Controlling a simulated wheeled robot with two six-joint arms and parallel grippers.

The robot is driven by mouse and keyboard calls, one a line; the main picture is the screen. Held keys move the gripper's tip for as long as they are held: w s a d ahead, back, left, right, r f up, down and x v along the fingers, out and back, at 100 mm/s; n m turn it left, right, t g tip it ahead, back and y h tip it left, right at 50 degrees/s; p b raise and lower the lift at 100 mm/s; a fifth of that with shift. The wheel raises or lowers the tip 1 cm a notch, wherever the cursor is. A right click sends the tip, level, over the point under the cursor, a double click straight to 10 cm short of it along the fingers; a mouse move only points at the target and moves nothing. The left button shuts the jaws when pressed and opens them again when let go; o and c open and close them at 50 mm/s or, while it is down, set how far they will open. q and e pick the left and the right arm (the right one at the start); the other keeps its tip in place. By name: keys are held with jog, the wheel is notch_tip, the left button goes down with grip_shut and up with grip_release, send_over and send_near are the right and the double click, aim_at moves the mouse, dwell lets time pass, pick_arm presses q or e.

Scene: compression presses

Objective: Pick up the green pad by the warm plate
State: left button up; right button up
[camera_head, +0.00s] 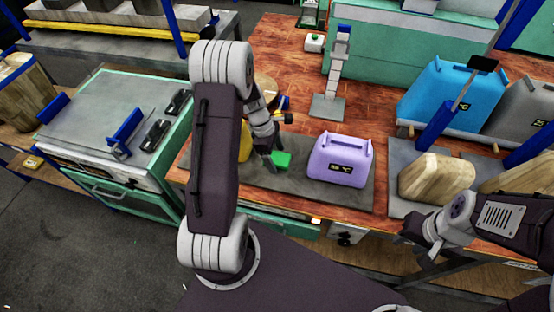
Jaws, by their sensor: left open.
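A small green pad (282,160) lies on a dark grey mat (345,199) on the wooden bench, left of a lilac case. My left gripper (273,159) is open and points down at the pad's left side. Its fingers partly cover the pad, and I cannot tell whether they touch it. My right gripper (415,246) is at the bench's front edge at right, with its fingers apart and nothing between them. I cannot tell for certain which surface is the warm plate.
The lilac case (340,160) stands close right of the pad. A yellow object (245,146) is partly hidden behind my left arm. A blue case (452,95), a tan block (436,177) and a grey stand (328,106) are further around. A green-framed cabinet (112,115) stands left.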

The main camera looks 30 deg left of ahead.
aim_at(276, 157)
pick_arm(q)
jog(key=shift+f, duration=0.15)
jog(key=c, duration=1.5)
notch_tip(276, 157, up, 10)
jog(key=shift+r+p, duration=0.25)
jog(key=shift+p, duration=0.45)
jog(key=shift+c, duration=0.2)
